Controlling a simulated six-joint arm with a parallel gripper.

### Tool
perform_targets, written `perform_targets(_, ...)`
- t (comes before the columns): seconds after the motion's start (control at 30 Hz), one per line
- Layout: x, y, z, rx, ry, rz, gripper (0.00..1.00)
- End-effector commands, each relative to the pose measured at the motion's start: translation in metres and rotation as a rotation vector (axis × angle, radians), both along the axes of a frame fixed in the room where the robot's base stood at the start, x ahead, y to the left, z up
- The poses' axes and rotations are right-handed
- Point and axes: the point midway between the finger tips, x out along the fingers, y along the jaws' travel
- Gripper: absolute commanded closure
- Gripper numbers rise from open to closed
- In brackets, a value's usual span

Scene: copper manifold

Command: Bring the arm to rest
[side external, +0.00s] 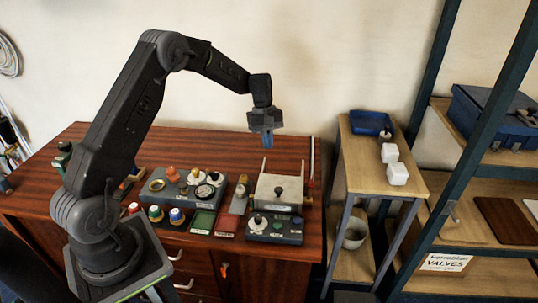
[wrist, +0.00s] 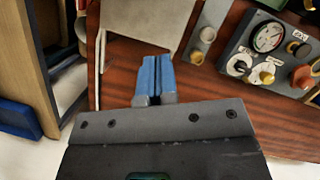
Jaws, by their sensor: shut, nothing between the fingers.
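My gripper (side external: 267,139) hangs from my raised arm, pointing down, well above the back right part of the wooden table (side external: 240,150). In the wrist view its blue fingers (wrist: 154,78) are together with nothing between them. Below and slightly right of it in the side view stands a pale box-like stand (side external: 280,190) with upright posts. It shows partly at the top of the wrist view (wrist: 150,18). The gripper is apart from everything on the table.
A grey panel with a gauge and knobs (side external: 187,190) lies mid-table, with a smaller knob panel (side external: 274,228) at the front right. Right of the table stand a narrow side shelf (side external: 365,165) with white blocks and a blue tray (side external: 371,123), then a tall rack. The air around my gripper is clear.

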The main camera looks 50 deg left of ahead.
Motion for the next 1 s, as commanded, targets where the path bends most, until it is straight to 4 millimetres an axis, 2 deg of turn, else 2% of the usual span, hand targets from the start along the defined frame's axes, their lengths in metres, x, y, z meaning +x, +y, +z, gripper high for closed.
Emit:
perform_targets(0.17,-0.003,-0.008,0.025,0.018,-0.031,-0.046,1.00)
perform_targets(0.27,-0.013,-0.024,0.056,0.050,-0.084,-0.127,1.00)
perform_targets(0.37,-0.031,-0.046,0.094,0.091,-0.152,-0.239,1.00)
perform_targets(0.5,-0.065,-0.076,0.137,0.151,-0.246,-0.400,1.00)
perform_targets(0.7,-0.124,-0.114,0.182,0.242,-0.379,-0.627,1.00)
perform_targets(0.83,-0.166,-0.135,0.199,0.305,-0.462,-0.775,1.00)
perform_targets(1.0,-0.222,-0.154,0.206,0.390,-0.567,-0.962,1.00)
